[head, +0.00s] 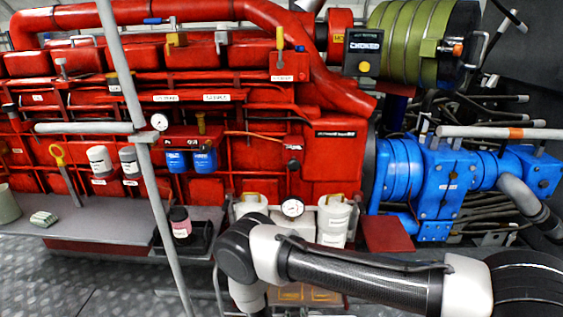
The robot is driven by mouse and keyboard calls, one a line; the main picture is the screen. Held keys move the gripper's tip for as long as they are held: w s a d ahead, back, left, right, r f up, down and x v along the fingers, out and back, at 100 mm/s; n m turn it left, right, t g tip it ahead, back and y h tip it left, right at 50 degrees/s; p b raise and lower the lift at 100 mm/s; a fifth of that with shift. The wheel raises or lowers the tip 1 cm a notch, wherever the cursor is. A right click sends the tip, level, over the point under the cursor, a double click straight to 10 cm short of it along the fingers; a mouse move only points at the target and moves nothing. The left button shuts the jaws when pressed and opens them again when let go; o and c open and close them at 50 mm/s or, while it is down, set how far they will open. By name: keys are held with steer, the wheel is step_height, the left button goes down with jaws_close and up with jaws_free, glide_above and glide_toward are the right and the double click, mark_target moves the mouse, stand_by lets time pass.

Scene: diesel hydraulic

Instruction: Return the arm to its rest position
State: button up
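My arm (365,276) enters from the lower right of the head view and reaches left across the foreground. Its dark joint (237,250) is in front of the lower middle of the engine. From there a light link goes down to the bottom edge of the picture. My gripper is not in view, so I cannot see whether it is open or holds anything.
A red engine (335,160) fills the back, with a blue pump unit (443,185) at right. A grey rail post (150,175) stands at left. A grey bench (100,222) carries a cloth (44,218) and a yellow-ended tool (66,172). White canisters (334,222) stand behind my arm.

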steer(key=s+a+r+n+g, duration=0.1)
steer(key=s+r+g, duration=0.3)
steer(key=r, duration=0.6)
steer(key=s+a+r+n+g, duration=0.1)
steer(key=r+g, duration=0.5)
steer(key=r, duration=0.5)
steer(key=s+d+r+n+g, duration=0.1)
steer(key=d+r, duration=0.4)
steer(key=r, duration=0.5)
steer(key=d+r+g, duration=0.1)
steer(key=d+r, duration=0.4)
steer(key=r, duration=0.5)
steer(key=s+d+r+m+t, duration=0.2)
steer(key=s+d+r, duration=0.3)
steer(key=d+r, duration=0.6)
steer(key=s+d+r+m+t, duration=0.2)
steer(key=s+d+r+t, duration=0.2)
steer(key=d+r, duration=0.8)
step_height(320, 180, up, 4)
steer(key=shift+s+f+m+t, duration=0.1)
steer(key=shift+s+m+t, duration=0.25)
steer(key=shift+s, duration=0.8)
steer(key=shift+d, duration=0.1)
